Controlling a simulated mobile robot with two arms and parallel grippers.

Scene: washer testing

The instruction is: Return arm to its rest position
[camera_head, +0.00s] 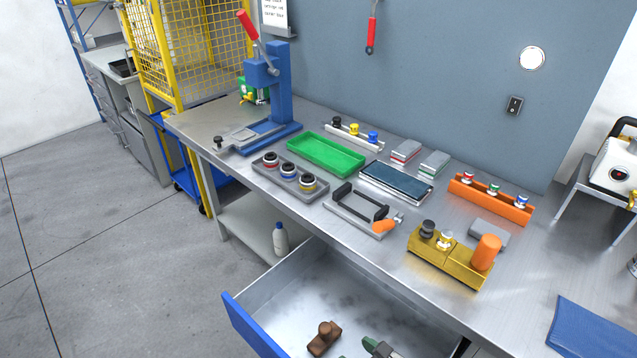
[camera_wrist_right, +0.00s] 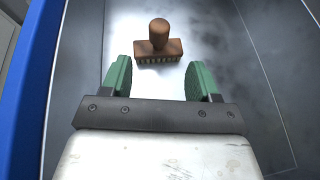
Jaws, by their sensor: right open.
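My right gripper (camera_wrist_right: 159,72) is open and empty, with two green finger pads apart. A brown wooden brush (camera_wrist_right: 158,45) with a knob handle lies beyond the fingertips on the drawer floor, not between the pads. In the head view the brush (camera_head: 323,338) lies in the open drawer (camera_head: 262,290), near its front. The tip of my right gripper (camera_head: 378,348) shows at the bottom edge, over the drawer and right of the brush; the rest of that arm is out of frame. My left gripper is not in view.
The blue-fronted drawer stands pulled out below the workbench (camera_head: 400,285). Above it are a gold fixture (camera_head: 447,262) with an orange knob, a green tray (camera_head: 326,154), a grey tray with several round parts (camera_head: 290,181), and a blue press (camera_head: 270,100). The drawer's middle is clear.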

